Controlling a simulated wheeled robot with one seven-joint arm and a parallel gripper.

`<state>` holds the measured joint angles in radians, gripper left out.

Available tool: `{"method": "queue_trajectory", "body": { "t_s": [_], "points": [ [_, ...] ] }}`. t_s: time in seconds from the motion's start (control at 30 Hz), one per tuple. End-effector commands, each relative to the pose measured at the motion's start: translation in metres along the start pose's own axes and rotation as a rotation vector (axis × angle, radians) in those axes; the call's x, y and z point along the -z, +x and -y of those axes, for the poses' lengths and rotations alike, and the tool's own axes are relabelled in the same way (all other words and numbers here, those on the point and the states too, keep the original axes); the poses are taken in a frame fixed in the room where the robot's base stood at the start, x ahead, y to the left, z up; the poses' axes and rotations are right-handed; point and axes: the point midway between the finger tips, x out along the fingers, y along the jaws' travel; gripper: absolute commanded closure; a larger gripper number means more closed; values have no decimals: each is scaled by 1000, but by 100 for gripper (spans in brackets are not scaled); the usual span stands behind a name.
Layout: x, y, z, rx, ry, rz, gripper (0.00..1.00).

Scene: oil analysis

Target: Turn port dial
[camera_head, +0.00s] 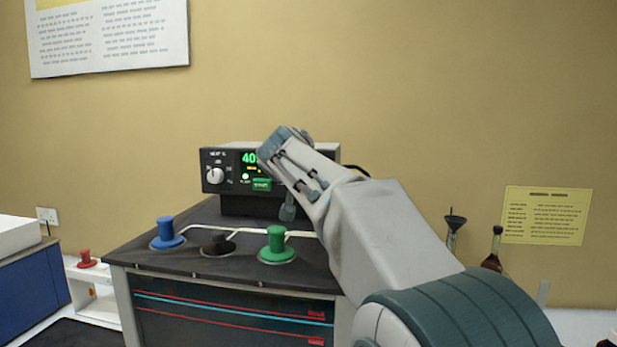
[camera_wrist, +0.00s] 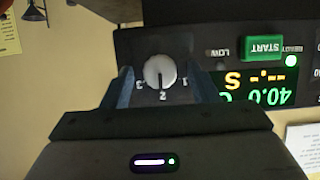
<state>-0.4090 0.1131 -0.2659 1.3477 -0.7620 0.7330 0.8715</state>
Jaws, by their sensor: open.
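The port dial (camera_wrist: 160,72) is a round white knob with marks 1, 2 and 3 in the upside-down wrist view. Its pointer line appears to face the 2. My gripper (camera_wrist: 162,80) is open, with one finger on each side of the dial; I cannot tell whether they touch it.
Another white dial (camera_head: 215,175) is left of the green display (camera_head: 248,158) and START button (camera_head: 262,185). Blue (camera_head: 167,233), black (camera_head: 218,244) and green (camera_head: 277,244) fittings stand on the dark bench top (camera_head: 200,264). A funnel (camera_head: 455,222) and brown bottle (camera_head: 495,250) are at right.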

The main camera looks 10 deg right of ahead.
Motion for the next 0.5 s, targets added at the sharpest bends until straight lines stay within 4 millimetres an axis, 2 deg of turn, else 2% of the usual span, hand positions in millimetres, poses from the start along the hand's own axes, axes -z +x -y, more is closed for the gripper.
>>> {"method": "queue_trajectory", "body": {
  "t_s": [0.07, 0.1, 0.23, 0.27, 0.5],
  "points": [
    [0, 0, 0, 0, 0, 0, 46],
    [0, 0, 0, 0, 0, 0, 52],
    [0, 0, 0, 1, 0, 0, 88],
    [0, 0, 0, 1, 0, 0, 91],
    [0, 0, 1, -3, -11, 0, 90]
  ]
}}
